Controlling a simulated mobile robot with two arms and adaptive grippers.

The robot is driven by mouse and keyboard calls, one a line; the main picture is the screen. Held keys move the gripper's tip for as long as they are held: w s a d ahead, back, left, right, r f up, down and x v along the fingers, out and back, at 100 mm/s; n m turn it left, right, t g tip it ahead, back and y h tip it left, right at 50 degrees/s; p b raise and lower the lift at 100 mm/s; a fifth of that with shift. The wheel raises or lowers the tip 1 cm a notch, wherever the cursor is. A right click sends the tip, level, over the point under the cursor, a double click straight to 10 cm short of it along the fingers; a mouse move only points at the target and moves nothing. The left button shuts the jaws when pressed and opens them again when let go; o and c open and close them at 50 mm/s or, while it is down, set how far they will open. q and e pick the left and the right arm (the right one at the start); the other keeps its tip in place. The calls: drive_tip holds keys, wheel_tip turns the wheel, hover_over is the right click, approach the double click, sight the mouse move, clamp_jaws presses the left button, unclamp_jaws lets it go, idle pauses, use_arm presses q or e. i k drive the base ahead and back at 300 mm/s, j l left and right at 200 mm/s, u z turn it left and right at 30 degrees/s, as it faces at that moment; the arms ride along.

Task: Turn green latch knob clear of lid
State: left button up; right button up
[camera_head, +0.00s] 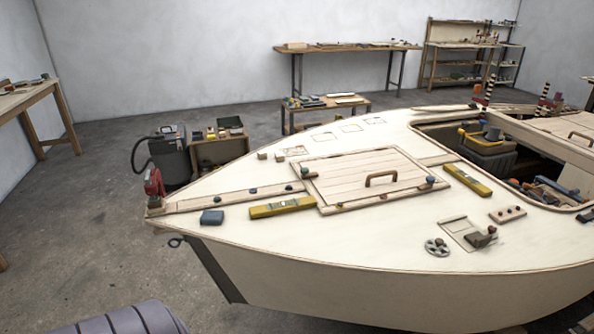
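A wooden plank lid (340,178) with a brown bar handle (381,177) lies in a frame on the foredeck of the plywood hull. A small dark green knob (304,171) sits at the lid's left edge. Its latch piece is too small for me to tell which way it points or whether it overlaps the lid. A blue knob (430,180) sits at the lid's right corner. Neither of my grippers shows; only a grey ribbed part, apparently of my own arm, is at the bottom left.
Yellow levels (283,207) (467,180) lie left and right of the lid. An open cockpit is at the right. The near deck before the lid is mostly clear.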

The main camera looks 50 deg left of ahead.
sight(304, 172)
drive_tip(key=u, duration=1.45)
drive_tip(key=j+z, duration=0.15)
drive_tip(key=k+j, duration=0.05)
drive_tip(key=j, duration=0.05)
